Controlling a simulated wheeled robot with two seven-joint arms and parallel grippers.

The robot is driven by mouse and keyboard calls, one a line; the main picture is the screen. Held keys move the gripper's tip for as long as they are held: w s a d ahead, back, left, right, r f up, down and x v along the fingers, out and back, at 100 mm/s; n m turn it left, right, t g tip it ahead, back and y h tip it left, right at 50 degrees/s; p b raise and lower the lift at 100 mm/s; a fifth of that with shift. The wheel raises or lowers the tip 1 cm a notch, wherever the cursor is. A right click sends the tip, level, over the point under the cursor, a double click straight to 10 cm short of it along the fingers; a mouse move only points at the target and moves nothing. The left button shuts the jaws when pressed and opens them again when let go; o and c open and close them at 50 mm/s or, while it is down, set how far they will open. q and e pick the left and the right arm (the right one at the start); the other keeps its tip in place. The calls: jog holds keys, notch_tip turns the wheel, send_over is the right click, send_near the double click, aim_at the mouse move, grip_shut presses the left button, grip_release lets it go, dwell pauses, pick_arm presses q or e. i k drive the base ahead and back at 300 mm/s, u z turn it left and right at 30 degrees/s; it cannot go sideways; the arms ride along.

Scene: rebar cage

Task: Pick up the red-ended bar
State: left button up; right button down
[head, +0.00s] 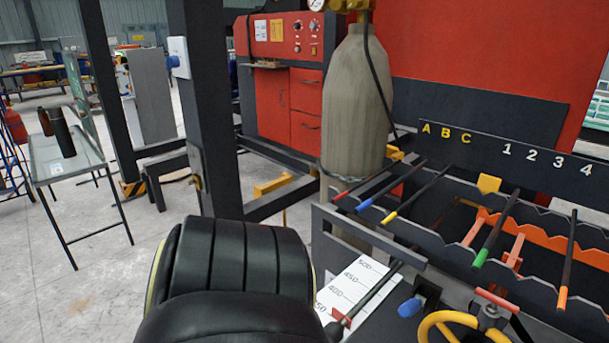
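The red-ended bar (342,194) is a thin dark bar with a red tip. It lies slanted on the rack (490,215) under the letter A, leftmost of the bars there, beside the grey bottle-shaped cylinder. Blue-ended (365,203) and yellow-ended (390,215) bars lie to its right. A black link of one of my arms fills the bottom middle, left of the rack. Neither gripper can be made out, so I cannot see what they hold.
Green-ended (480,257) and orange-ended (562,298) bars rest further right. A tall cylinder (355,105) stands close behind the red tip. Below are a measuring scale (353,287) with a dark rod, and a yellow wheel (447,320). A dark post (205,110) stands left.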

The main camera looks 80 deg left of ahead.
aim_at(393, 165)
jog(key=u, duration=1.75)
